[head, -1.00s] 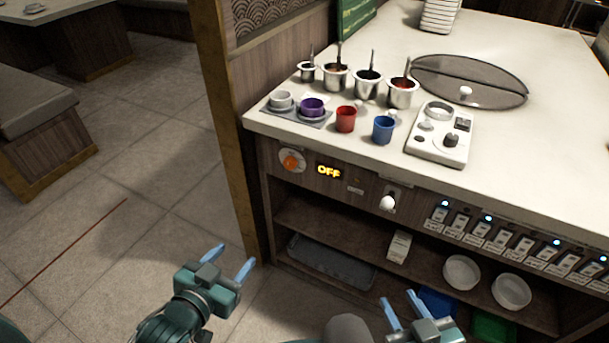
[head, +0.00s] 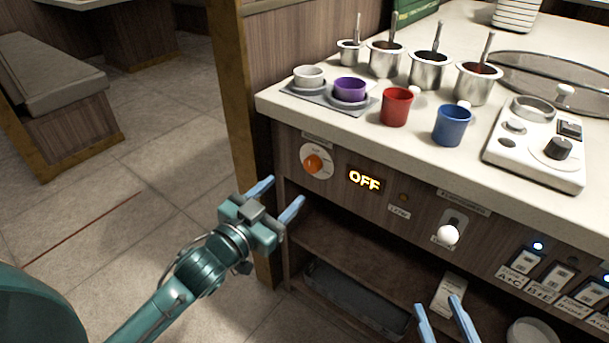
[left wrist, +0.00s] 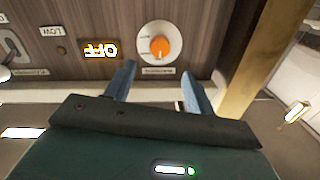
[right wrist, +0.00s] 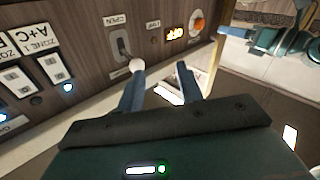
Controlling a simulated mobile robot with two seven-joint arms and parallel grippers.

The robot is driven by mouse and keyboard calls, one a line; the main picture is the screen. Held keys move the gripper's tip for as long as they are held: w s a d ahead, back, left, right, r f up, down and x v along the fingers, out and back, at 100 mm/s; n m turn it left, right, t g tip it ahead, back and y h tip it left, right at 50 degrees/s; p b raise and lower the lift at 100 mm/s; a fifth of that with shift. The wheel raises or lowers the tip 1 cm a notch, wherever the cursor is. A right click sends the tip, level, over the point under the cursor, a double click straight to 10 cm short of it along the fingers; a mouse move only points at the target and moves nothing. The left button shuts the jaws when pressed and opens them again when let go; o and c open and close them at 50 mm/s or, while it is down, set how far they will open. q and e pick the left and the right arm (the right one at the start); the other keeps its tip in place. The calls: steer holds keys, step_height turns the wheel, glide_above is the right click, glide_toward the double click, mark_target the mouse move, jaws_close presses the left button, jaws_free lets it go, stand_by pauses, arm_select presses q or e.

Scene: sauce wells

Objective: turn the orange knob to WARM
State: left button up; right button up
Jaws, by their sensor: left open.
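The orange knob (head: 313,164) sits on a round white dial on the counter's front panel; it also shows in the left wrist view (left wrist: 159,47) and the right wrist view (right wrist: 197,24). Beside it a lit display (head: 365,180) reads OFF. My left gripper (head: 276,197) is open and empty, below and left of the knob, apart from it. In the left wrist view the knob lies ahead of and between the fingertips. My right gripper (head: 440,312) is at the bottom edge, fingers apart and empty, below the white-knobbed lever (head: 447,236).
Red mug (head: 397,107), blue mug (head: 452,126) and a grey tray (head: 368,107) with cups stand near the counter edge above the panel. Several labelled switches (head: 558,276) line the right. An open shelf (head: 340,246) lies under the panel. The floor at left is clear.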

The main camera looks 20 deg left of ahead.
mark_target(310, 167)
arm_select(q)
steer(key=b+x, duration=0.1)
steer(key=x, duration=0.7)
steer(key=shift+w, duration=0.1)
steer(key=shift+c, duration=0.3)
steer(key=c, duration=0.9)
